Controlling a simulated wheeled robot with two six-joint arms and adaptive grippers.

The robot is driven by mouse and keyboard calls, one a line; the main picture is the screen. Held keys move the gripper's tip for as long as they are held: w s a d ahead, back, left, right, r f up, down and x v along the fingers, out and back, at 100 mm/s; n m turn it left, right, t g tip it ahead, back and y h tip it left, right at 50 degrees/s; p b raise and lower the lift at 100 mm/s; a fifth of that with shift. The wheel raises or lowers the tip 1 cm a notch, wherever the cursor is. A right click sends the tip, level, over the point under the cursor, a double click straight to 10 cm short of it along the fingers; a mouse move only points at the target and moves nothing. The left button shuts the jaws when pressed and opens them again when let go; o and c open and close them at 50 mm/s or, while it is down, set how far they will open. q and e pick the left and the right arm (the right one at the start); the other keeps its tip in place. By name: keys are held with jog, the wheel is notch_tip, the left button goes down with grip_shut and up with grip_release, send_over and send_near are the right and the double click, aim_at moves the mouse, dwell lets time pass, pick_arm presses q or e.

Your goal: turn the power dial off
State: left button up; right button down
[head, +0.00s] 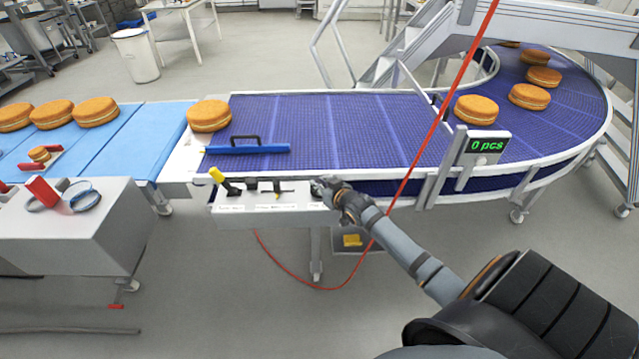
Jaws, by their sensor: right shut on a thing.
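A white control panel (262,208) is fixed to the near side of the conveyor, with labels too small to read. On its top are a yellow-handled lever (218,176) at the left end and small dark controls (277,187) in the middle. My right gripper (322,188) is at the panel's right end, its arm coming from the lower right. It is shut on the power dial there, which the fingers mostly hide. I cannot tell which way the dial points. My left gripper is not in view.
The purple belt (340,125) curves away to the right with several filled rounds. A blue bar (247,149) lies across the belt behind the panel. A grey cabinet (75,235) stands left.

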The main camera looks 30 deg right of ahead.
jog(key=shift+r+m+h+p, duration=0.25)
jog(key=shift+m+h+p, duration=0.25)
jog(key=shift+p, duration=0.4)
jog(key=shift+a+m+h+p, duration=0.1)
jog(key=shift+m+h+p, duration=0.3)
jog(key=shift+h, duration=0.1)
jog(key=shift+f+m+g+h, duration=0.25)
jog(key=shift+m+g+h, duration=0.05)
jog(key=shift+m+h, duration=0.1)
jog(key=m+g+h+b, duration=0.1)
jog(key=m+h+b, duration=0.1)
jog(key=b, duration=0.2)
jog(key=m+g+h+b, duration=0.2)
jog(key=m+b, duration=0.1)
jog(key=m+g+h+b, duration=0.1)
jog(key=m+h+b, duration=0.1)
jog(key=h+b, duration=0.1)
jog(key=shift+f+g+b, duration=0.35)
jog(key=shift+g+b, duration=0.05)
jog(key=shift+b, duration=0.4)
jog(key=shift+r+m+g+h+b, duration=0.2)
jog(key=shift+m+g+h+b, duration=0.4)
jog(key=shift+m+g+b, duration=0.45)
jog(key=shift+r, duration=0.1)
